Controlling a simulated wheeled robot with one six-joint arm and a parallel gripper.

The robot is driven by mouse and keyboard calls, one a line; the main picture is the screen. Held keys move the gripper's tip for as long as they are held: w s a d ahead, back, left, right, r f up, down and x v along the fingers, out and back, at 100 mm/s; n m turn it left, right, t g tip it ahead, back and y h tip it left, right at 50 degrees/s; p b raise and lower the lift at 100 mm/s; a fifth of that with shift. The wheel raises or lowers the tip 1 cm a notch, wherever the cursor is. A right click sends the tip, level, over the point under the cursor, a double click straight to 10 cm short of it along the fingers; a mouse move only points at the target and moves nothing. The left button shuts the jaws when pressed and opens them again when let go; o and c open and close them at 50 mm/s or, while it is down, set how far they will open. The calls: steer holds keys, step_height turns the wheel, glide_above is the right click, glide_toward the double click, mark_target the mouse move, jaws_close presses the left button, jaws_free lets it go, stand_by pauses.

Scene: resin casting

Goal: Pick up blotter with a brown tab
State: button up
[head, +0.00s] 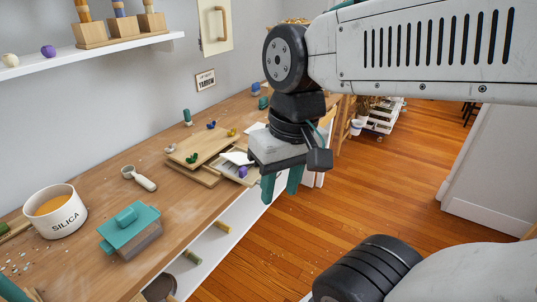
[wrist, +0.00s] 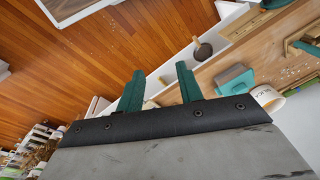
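My gripper (head: 282,185) has two teal fingers spread apart with nothing between them. It hangs in the air by the front edge of the workbench. In the wrist view the open fingers (wrist: 160,85) point towards the floor and bench. I cannot pick out a blotter with a brown tab for certain. A teal-topped grey block with a teal grip (head: 130,228) stands on the near part of the bench, apart from my gripper; it also shows in the wrist view (wrist: 235,85). No brown tab can be made out on it.
The wooden workbench (head: 100,185) holds a white SILICA pot (head: 56,212), a scoop (head: 139,178), and wooden boards (head: 203,146) with small coloured pieces. A white shelf (head: 90,53) is above. The wooden floor (head: 380,190) is open to the right.

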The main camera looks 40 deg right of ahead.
steer(key=w+d+f+m+t+y, duration=0.1)
steer(key=w+f+m+y, duration=0.25)
steer(key=w+m, duration=0.5)
steer(key=w+d+f+m+t+y, duration=0.1)
steer(key=w+f+m+t+y, duration=0.1)
steer(key=w+m+y, duration=0.5)
steer(key=w+d+f+m+t+h, duration=0.2)
steer(key=w+d+f+m+t, duration=0.1)
steer(key=d+m, duration=0.3)
steer(key=w+d+f+m+t+h, duration=0.2)
steer(key=w+d+f+m+t, duration=0.1)
steer(key=w+d+f+m, duration=0.2)
steer(key=w+d+f+m+t+h, duration=0.2)
steer(key=w+d+f+m+t, duration=0.1)
steer(key=d+f+m, duration=0.3)
steer(key=shift+w+d+m, duration=0.2)
steer(key=shift+d+m, duration=0.45)
steer(key=shift+d, duration=0.5)
steer(key=shift+w+d+m, duration=0.2)
steer(key=shift+d+m, duration=0.4)
steer(key=shift+d, duration=0.55)
steer(key=shift+h, duration=0.25)
steer(key=x, duration=0.7)
steer(key=shift+w+f, duration=0.25)
steer(key=shift+f, duration=0.1)
